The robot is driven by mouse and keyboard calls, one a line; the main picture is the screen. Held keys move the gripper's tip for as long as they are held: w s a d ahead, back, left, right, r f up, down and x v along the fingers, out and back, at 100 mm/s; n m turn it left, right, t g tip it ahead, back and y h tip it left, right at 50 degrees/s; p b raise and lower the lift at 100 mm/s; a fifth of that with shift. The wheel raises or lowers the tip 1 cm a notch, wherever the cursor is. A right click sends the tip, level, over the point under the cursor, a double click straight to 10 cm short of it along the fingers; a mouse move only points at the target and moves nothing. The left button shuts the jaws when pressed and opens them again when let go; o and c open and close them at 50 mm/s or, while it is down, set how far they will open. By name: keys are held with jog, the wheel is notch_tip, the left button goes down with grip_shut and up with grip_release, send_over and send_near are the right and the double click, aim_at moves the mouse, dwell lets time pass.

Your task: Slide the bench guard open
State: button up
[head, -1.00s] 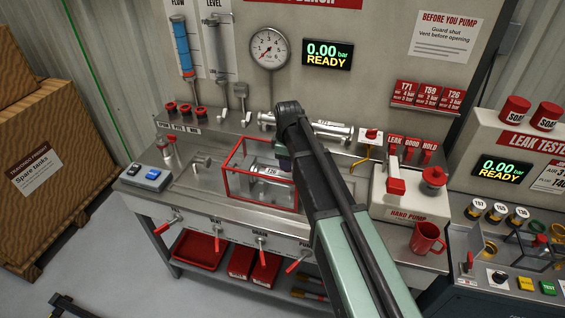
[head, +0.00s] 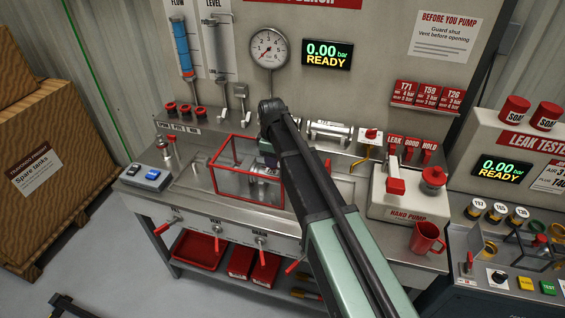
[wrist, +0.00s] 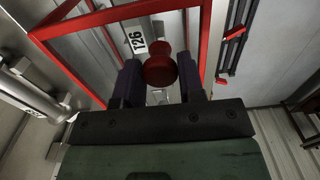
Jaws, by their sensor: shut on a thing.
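The bench guard (head: 247,172) is a clear box with a red frame on the steel bench. A silver cylinder (head: 262,171) lies partly inside it; part of it shows to the right, under my arm. My gripper (head: 269,158) is at the guard's back right and mostly hidden by my arm in the head view. In the wrist view my dark fingers (wrist: 160,80) are shut on a round red knob (wrist: 160,67) beside the guard's red frame (wrist: 110,16). A label (wrist: 137,40) on the cylinder shows behind the knob.
A white hand pump (head: 405,196) and a red mug (head: 427,238) stand on the right. A blue-buttoned control box (head: 146,177) is at the bench's left end, with some clear bench before the guard. The display (head: 327,54) reads 0.00 bar READY.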

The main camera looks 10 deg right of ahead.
aim_at(237, 159)
jog(key=shift+w+a, duration=0.25)
jog(key=shift+a, duration=0.3)
jog(key=shift+w+a, duration=0.25)
jog(key=shift+a, duration=0.25)
jog(key=shift+w+a, duration=0.4)
jog(key=shift+a, duration=0.4)
jog(key=shift+w+a, duration=0.4)
jog(key=shift+a, duration=0.45)
jog(key=shift+w+a, duration=0.4)
jog(key=shift+a, duration=0.35)
jog(key=shift+w+a, duration=0.35)
jog(key=shift+a, duration=0.4)
jog(key=shift+w+a, duration=0.4)
jog(key=shift+a, duration=0.4)
jog(key=shift+w+a, duration=0.4)
jog(key=shift+a, duration=0.45)
